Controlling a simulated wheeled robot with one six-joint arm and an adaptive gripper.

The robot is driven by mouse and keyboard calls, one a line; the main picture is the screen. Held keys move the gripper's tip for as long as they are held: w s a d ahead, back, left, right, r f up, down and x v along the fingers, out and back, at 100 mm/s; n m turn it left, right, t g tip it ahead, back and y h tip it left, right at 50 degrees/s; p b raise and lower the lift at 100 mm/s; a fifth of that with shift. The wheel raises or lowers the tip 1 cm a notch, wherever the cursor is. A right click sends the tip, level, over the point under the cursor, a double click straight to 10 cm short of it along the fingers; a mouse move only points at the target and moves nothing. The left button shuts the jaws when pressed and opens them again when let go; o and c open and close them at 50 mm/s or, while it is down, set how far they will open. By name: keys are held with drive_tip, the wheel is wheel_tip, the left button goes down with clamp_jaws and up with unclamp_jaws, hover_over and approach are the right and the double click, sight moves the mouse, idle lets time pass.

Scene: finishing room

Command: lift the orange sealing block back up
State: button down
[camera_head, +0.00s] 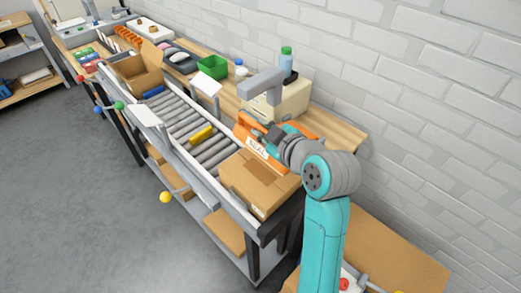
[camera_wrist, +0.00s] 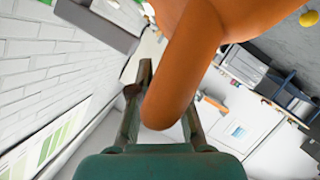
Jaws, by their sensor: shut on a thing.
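The orange sealing block (camera_head: 244,131) is on the conveyor bench beside the grey overhead arm, just behind the closed carton. A white label marked SEAL (camera_head: 257,148) is on its front. My gripper (camera_head: 273,135) reaches it from the right. In the wrist view my gripper (camera_wrist: 163,88) has its fingers on both sides of the orange handle (camera_wrist: 185,60) and is shut on it. The orange body (camera_wrist: 262,18) fills the top of that view. The block's underside is hidden, so I cannot tell what it touches.
A closed cardboard carton (camera_head: 258,182) sits at the near end of the roller conveyor (camera_head: 190,125). A yellow item (camera_head: 201,134) lies on the rollers. A brick wall is close behind the bench.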

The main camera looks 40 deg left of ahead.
drive_tip(key=w+d+r+m+g, duration=0.1)
drive_tip(key=w+r+m+g, duration=0.3)
drive_tip(key=w+r, duration=0.4)
drive_tip(key=shift+w+d+r, duration=0.2)
drive_tip(key=shift+w+d, duration=0.1)
drive_tip(key=shift+w, duration=1.85)
drive_tip(key=c, duration=1.1)
unclamp_jaws()
drive_tip(key=shift+w, duration=0.1)
drive_tip(key=shift+c, duration=0.2)
drive_tip(key=v, duration=1.2)
drive_tip(key=shift+w, duration=0.1)
